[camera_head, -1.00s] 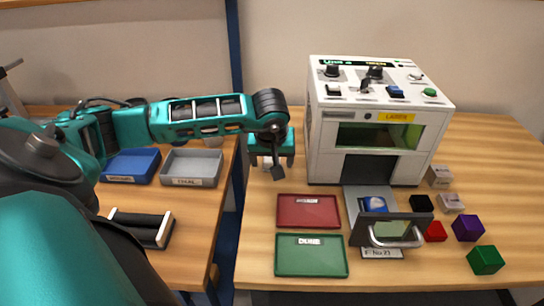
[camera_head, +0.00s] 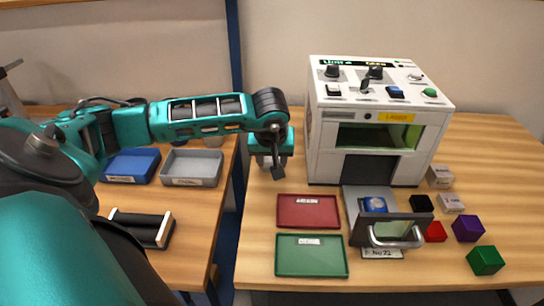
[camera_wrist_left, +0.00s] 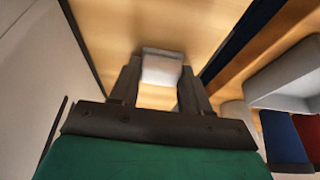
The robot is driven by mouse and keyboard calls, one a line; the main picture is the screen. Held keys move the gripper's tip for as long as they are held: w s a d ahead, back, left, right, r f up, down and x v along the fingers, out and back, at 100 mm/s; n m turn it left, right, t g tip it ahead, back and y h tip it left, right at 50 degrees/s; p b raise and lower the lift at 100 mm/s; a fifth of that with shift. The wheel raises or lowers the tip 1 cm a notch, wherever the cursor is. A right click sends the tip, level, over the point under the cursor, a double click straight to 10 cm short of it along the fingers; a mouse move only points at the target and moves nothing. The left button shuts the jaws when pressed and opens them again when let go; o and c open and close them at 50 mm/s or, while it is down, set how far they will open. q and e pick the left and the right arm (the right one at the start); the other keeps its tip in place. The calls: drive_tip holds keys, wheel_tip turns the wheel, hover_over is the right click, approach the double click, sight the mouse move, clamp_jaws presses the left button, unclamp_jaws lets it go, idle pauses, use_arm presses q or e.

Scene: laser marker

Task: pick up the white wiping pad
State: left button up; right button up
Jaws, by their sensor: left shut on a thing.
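The white wiping pad (camera_wrist_left: 162,68) is a small pale block between the fingertips in the left wrist view. My left gripper (camera_wrist_left: 160,76) is shut on it, one dark finger on each side. In the head view my left gripper (camera_head: 270,161) points down at the table's left part, beside the laser marker (camera_head: 375,125) and behind the red tray (camera_head: 308,212). There the pad is mostly hidden by the gripper. I cannot tell whether the pad touches the table. My right gripper is not in view.
A green tray (camera_head: 311,268) lies in front of the red one. The marker's open door (camera_head: 392,231) and slide stand to the right, with several small blocks beyond. Across a gap, the left table holds a blue bin (camera_head: 131,178) and a grey bin (camera_head: 192,181).

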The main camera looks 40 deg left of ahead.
sight(272, 161)
use_arm(q)
wheel_tip(272, 161, up, 20)
drive_tip(key=p, duration=0.2)
drive_tip(key=o, duration=0.4)
drive_tip(key=c, duration=0.3)
